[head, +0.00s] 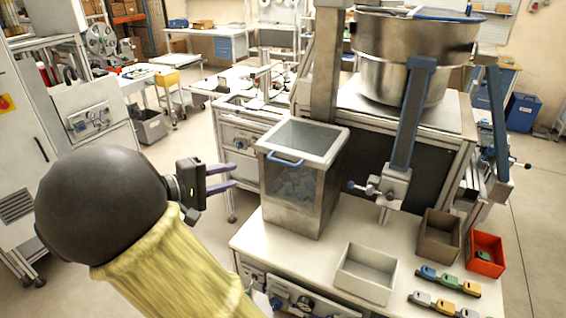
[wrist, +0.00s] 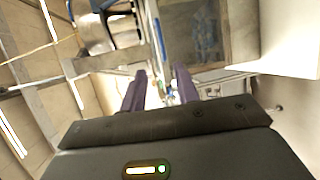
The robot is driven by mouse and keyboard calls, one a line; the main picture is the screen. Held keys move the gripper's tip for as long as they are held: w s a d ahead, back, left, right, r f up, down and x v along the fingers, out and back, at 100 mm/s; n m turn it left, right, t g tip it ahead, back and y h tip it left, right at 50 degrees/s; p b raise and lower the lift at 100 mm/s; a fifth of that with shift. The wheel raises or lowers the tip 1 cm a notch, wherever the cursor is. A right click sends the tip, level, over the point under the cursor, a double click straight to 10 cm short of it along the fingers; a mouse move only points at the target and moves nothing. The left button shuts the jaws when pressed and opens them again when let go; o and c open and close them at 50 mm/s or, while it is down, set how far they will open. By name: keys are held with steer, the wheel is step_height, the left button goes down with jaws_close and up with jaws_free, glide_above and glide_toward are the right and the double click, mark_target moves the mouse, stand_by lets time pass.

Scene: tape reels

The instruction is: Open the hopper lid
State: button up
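The hopper (head: 290,205) is an upright clear-sided metal bin on the white worktop, with blue pieces visible inside. Its lid (head: 305,137) is a clear panel in a pale frame, lying flat and closed on top. A blue handle (head: 286,159) sits on the lid's near edge. My gripper (head: 236,175) is left of the hopper, apart from it and a little below handle height. Its two purple fingers are spread with nothing between them. In the wrist view my gripper (wrist: 160,78) also shows an empty gap, and the hopper (wrist: 210,40) appears beyond, upper right.
A large steel bowl (head: 405,70) stands behind the hopper, with a blue-grey bracket arm (head: 412,115) to the hopper's right. A white tray (head: 366,273), a brown bin (head: 438,236) and a red bin (head: 485,253) sit on the worktop (head: 330,235). Open floor lies left of it.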

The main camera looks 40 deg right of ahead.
mark_target(281, 163)
steer(key=shift+d, duration=0.1)
steer(key=d+f+p, duration=0.1)
steer(key=d, duration=0.4)
steer(key=d+f+p, duration=0.1)
steer(key=d, duration=0.5)
steer(key=d+f+p, duration=0.1)
steer(key=d, duration=0.5)
steer(key=shift+s+f+p, duration=0.1)
steer(key=shift+f+p, duration=0.1)
steer(key=shift+p, duration=0.15)
jaws_close()
